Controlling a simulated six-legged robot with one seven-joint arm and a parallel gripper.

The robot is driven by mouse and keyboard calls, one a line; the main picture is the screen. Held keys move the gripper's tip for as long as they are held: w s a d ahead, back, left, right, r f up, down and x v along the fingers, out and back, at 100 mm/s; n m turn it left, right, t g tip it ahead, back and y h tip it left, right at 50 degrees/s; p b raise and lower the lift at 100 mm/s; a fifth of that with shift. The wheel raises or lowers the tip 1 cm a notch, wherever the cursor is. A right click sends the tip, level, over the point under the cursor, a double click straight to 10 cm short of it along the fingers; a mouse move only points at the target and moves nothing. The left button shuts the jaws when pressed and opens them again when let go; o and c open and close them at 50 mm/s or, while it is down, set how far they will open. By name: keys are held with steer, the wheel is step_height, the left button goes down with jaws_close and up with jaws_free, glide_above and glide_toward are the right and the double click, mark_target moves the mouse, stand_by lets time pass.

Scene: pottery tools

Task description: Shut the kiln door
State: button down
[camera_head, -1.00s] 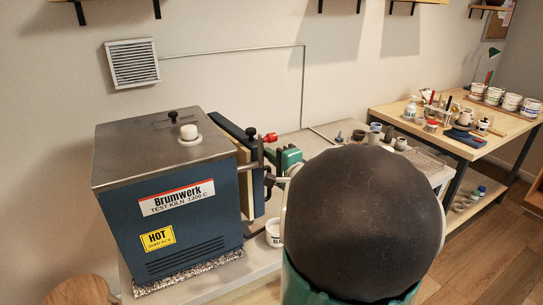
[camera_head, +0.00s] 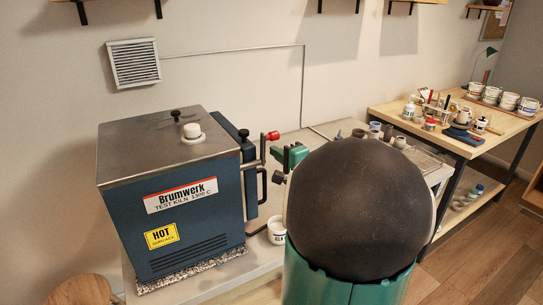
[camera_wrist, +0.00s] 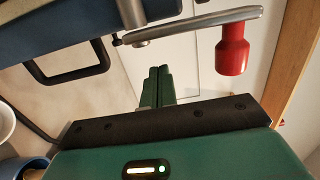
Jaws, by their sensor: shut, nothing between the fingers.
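The blue kiln (camera_head: 185,215) stands on the left of the bench. A metal lever with a red knob (camera_head: 271,136) and a black loop handle (camera_head: 263,186) stick out from the door. In the wrist view the red knob (camera_wrist: 232,52) is at upper right and the black loop handle (camera_wrist: 72,74) at left. My gripper (camera_wrist: 157,82) is shut and empty, apart from both. In the head view my green gripper (camera_head: 288,157) is just right of the door, partly hidden by my arm.
A white cup (camera_head: 277,231) stands on the bench (camera_head: 215,285) close to the door. Several small pots stand behind my arm. A wooden table (camera_head: 460,137) with pots and tools is at the right. The kiln top carries a white plug (camera_head: 192,132).

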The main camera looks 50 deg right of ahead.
steer(key=s+a, duration=0.4)
steer(key=s, duration=0.4)
steer(key=shift+s+a, duration=0.25)
steer(key=w+a+f+n+g+y, duration=0.1)
steer(key=a+n+g+y, duration=0.15)
steer(key=a, duration=0.55)
steer(key=w+a+f+n+g+y, duration=0.1)
steer(key=w+a+n+y, duration=0.1)
steer(key=a+n+y, duration=0.35)
steer(key=w+a+n+g+y, duration=0.1)
steer(key=a+n+g+y, duration=0.1)
steer(key=a, duration=0.7)
steer(key=s+a+f+n+g+h, duration=0.2)
steer(key=s+a+n+g+h, duration=0.4)
steer(key=s+a+n, duration=0.3)
steer(key=shift+a+f+n, duration=0.3)
steer(key=shift+a+n, duration=0.5)
